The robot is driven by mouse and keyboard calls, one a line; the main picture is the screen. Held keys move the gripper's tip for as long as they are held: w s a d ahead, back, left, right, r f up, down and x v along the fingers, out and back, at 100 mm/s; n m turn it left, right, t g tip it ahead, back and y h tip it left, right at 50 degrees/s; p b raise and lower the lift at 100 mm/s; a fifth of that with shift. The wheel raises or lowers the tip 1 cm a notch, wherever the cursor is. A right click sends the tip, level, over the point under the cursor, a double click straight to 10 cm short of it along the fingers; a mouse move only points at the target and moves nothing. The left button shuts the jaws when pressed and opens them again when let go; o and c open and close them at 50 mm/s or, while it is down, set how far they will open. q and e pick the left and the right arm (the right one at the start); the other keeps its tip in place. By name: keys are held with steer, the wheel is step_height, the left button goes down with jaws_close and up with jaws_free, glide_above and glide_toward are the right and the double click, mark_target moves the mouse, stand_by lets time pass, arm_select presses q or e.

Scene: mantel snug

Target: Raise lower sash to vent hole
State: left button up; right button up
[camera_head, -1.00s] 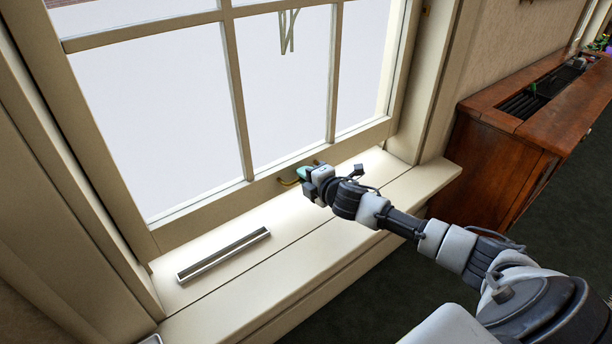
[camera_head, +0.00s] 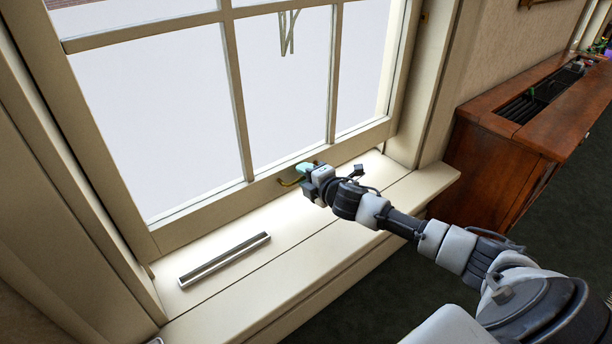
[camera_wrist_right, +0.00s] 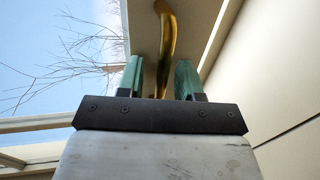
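The lower sash (camera_head: 200,216) is a cream window frame with several panes. Its bottom rail runs just above the sill, and I cannot tell whether there is a gap under it. A brass sash lift (camera_head: 290,182) is on the rail, partly hidden by my right gripper (camera_head: 306,168). In the right wrist view the green fingers (camera_wrist_right: 160,80) stand one on each side of the brass lift (camera_wrist_right: 166,45), with space between them and it. The right gripper is open and empty. My left gripper is not in view.
A silver metal bar (camera_head: 225,258) lies on the cream sill (camera_head: 290,240) left of my right gripper. A wooden cabinet (camera_head: 490,170) with a dark slotted top stands to the right. Dark carpet is clear in front of it.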

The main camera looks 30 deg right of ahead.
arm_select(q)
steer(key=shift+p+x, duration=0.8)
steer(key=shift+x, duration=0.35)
arm_select(e)
steer(key=v, duration=1)
steer(key=shift+s, duration=0.4)
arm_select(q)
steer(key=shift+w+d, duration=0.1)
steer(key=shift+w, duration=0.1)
arm_select(e)
steer(key=shift+d, duration=0.15)
